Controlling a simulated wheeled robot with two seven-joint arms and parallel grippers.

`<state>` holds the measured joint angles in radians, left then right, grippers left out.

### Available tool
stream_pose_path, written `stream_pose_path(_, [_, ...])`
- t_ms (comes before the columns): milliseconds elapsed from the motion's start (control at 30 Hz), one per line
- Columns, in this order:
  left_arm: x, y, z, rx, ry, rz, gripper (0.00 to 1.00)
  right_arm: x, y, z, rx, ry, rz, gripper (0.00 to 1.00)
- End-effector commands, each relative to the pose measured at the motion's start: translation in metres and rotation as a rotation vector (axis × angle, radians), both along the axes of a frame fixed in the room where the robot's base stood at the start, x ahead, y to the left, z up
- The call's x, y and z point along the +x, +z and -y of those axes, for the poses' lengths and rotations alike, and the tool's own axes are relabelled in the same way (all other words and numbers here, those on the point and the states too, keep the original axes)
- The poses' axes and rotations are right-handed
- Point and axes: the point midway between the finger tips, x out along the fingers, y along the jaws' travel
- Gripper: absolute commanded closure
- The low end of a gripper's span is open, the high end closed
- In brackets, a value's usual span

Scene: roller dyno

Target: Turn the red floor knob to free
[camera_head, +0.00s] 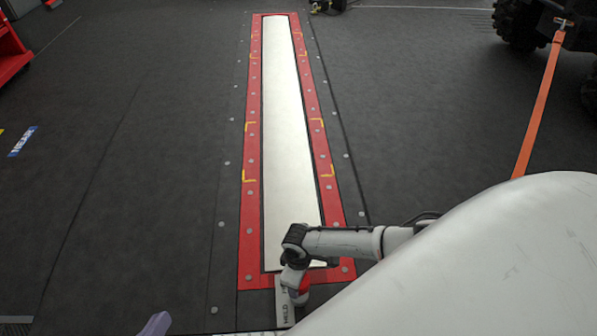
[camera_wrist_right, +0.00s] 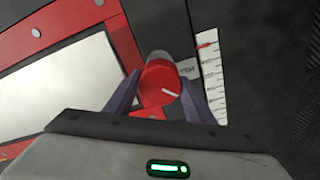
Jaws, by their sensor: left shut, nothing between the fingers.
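The red floor knob (camera_wrist_right: 160,80) shows in the right wrist view beside the corner of a red frame. A short white line marks its face, slanting down to the right. My right gripper (camera_wrist_right: 162,82) has its two purple fingers on either side of the knob. Whether they press on it I cannot tell. In the head view my right arm reaches down near a plate lettered HELD (camera_head: 284,304); its fingers are hidden there. My left gripper (camera_head: 153,325) shows only as a purple fingertip at the bottom edge, shut and empty, away from the knob.
A long pale plate (camera_head: 288,130) in a bolted red frame (camera_head: 250,205) lies in the dark floor. A white marked strip (camera_wrist_right: 210,80) lies right of the knob. An orange strap (camera_head: 538,105) hangs from a vehicle at right. The floor at left is mostly clear.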

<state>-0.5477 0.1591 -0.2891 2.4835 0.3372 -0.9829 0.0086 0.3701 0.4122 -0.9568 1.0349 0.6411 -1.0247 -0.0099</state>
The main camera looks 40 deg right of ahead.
Motion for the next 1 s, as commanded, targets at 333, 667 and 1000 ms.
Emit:
stream_pose_path(333, [0.000,0.001,-0.001,0.004,0.001,-0.001,1.00,0.000,0.001,0.000,0.001,-0.012,-0.001,0.76])
stream_pose_path(667, [-0.001,-0.005,-0.006,0.048,0.002,-0.029,1.00,-0.001,0.003,-0.001,0.002,-0.164,-0.002,0.76])
stream_pose_path(1000, [-0.005,-0.023,-0.018,0.130,0.002,-0.092,1.00,-0.001,0.003,-0.001,0.001,-0.474,-0.003,0.76])
